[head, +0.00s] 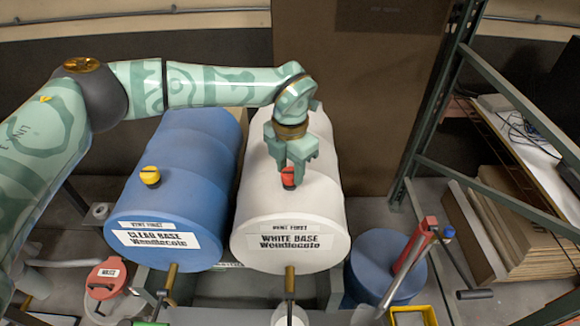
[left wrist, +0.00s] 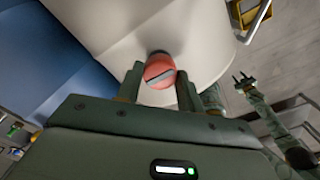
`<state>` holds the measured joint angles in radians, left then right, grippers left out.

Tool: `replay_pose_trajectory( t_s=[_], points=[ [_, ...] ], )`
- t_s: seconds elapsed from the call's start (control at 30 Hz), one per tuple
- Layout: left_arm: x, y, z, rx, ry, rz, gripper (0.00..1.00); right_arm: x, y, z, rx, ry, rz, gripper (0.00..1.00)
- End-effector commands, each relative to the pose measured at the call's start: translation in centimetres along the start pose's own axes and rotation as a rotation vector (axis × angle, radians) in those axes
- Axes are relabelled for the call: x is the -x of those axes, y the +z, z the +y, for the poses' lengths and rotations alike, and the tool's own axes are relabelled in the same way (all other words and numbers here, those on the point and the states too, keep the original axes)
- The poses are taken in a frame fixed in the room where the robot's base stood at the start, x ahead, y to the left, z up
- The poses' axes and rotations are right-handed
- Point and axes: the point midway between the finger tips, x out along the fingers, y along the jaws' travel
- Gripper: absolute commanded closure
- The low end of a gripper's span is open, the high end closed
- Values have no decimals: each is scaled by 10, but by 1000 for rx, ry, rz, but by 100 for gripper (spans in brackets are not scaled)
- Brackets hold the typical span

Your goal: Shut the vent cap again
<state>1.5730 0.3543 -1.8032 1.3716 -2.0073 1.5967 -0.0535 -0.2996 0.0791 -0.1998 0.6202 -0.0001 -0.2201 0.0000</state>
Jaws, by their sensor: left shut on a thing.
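The red vent cap (head: 289,178) sits on top of the white drum (head: 322,188), labelled "WHITE BASE". My left gripper (head: 289,167) reaches down from above and is shut on the cap. In the left wrist view the round red cap (left wrist: 158,67), with a grey bar across its top, sits between the two fingertips (left wrist: 159,78). Whether the cap is fully seated is hard to tell, as the fingers hide part of it. My right gripper (left wrist: 242,82) shows small at the right of the left wrist view, its fingers apart and empty.
A blue drum (head: 188,190) with a yellow cap (head: 150,176) lies to the left. Brass taps (head: 171,280) project from the drum fronts. A green metal rack (head: 440,100) stands at the right. A waste can (head: 106,273) and a blue pail with a red-handled pump (head: 405,260) stand on the floor.

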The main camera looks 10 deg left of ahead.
Motion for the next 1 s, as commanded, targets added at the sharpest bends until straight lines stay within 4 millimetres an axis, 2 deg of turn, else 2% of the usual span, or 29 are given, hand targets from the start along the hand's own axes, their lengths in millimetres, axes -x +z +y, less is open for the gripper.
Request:
replay_pose_trajectory(
  t_s=[0.4, 0.43, 0.5, 0.83, 1.0],
  points=[
    [2, 1, 1, -9, 2, -5, 86, 0, 0, 0, 0, 0, 0, 64],
    [2, 1, 1, -9, 2, -5, 60, 0, 0, 0, 0, 0, 0, 64],
    [2, 1, 1, -9, 2, -5, 41, 0, 0, 0, 0, 0, 0, 64],
    [3, 1, 0, -8, 1, -3, 41, 0, 0, 0, 0, 0, -1, 64],
    [27, 1, 1, -8, 2, -5, 41, -3, 1, 0, 0, 0, -1, 64]
  ],
)
